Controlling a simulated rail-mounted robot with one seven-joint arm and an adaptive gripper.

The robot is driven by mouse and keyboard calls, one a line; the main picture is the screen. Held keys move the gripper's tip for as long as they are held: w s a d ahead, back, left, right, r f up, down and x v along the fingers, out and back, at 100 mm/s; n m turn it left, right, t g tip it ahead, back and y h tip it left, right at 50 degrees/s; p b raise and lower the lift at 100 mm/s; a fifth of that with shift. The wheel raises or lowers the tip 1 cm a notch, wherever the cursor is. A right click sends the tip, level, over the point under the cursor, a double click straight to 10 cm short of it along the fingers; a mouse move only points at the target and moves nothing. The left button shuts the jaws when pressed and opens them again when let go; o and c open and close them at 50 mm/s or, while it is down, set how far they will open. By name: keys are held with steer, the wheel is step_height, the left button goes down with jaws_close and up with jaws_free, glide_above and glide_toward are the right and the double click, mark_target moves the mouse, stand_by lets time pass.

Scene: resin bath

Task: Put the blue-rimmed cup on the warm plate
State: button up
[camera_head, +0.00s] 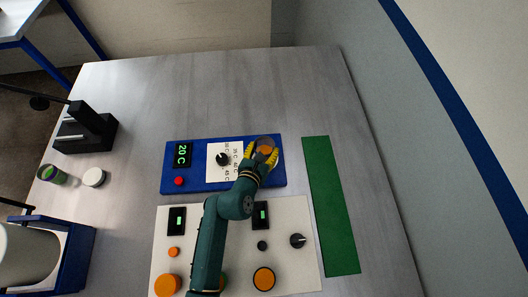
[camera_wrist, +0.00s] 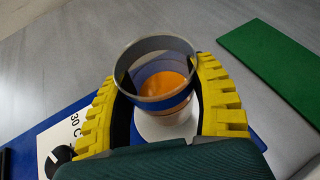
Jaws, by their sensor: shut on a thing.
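A clear cup (camera_head: 265,143) with orange inside is between the yellow fingers of my gripper (camera_head: 262,153), over the right end of a blue unit. In the wrist view, the cup (camera_wrist: 160,48) has a thin grey-looking rim and a blue band lower down. My gripper (camera_wrist: 165,95) is shut on its sides. A white round surface (camera_wrist: 165,130) shows below the cup, partly hidden by it and my gripper; I cannot tell whether they touch. The blue unit (camera_head: 174,186) has a display reading 20 C, a red button and a dial with temperature marks.
A cream panel (camera_head: 300,262) with dials, displays and orange discs lies in front, partly under my arm. A green strip (camera_head: 331,205) lies to the right. A second cup (camera_head: 48,174), a white round piece (camera_head: 94,177) and a black device (camera_head: 86,128) stand left. The table's back is clear.

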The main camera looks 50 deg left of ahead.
steer(key=shift+f, duration=0.25)
steer(key=o, duration=1)
steer(key=shift+f, duration=0.2)
steer(key=shift+c, duration=0.2)
steer(key=shift+r, duration=0.2)
steer(key=shift+s+d+r+p, duration=0.1)
steer(key=shift+s+r+p, duration=0.1)
steer(key=shift+p, duration=0.1)
steer(key=p+v, duration=0.2)
steer(key=v, duration=0.9)
steer(key=shift+s+d, duration=0.2)
steer(key=shift+f, duration=0.1)
